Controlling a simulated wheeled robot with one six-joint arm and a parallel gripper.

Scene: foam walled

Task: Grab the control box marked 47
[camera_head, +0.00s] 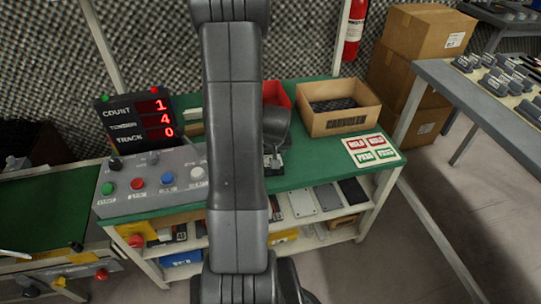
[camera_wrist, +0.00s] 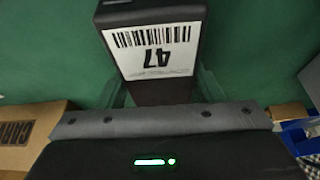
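The control box marked 47 (camera_wrist: 160,88) is dark, with a white label carrying a barcode and the number 47, upside down in the wrist view. It sits over the green bench top. My gripper (camera_wrist: 163,97) shows as faint, see-through fingers at the left and right of the box's lower end, set apart, with the box's end between them. I see no firm contact. In the head view, my arm hides the box and most of my gripper.
On the green bench (camera_head: 320,176) stand a cardboard carton (camera_head: 340,121), a red bin (camera_head: 277,92), a counter display (camera_head: 138,122) and a button panel (camera_head: 150,182). A sheet of red and green labels (camera_head: 371,150) lies at the right. Another table (camera_head: 480,107) stands at the right.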

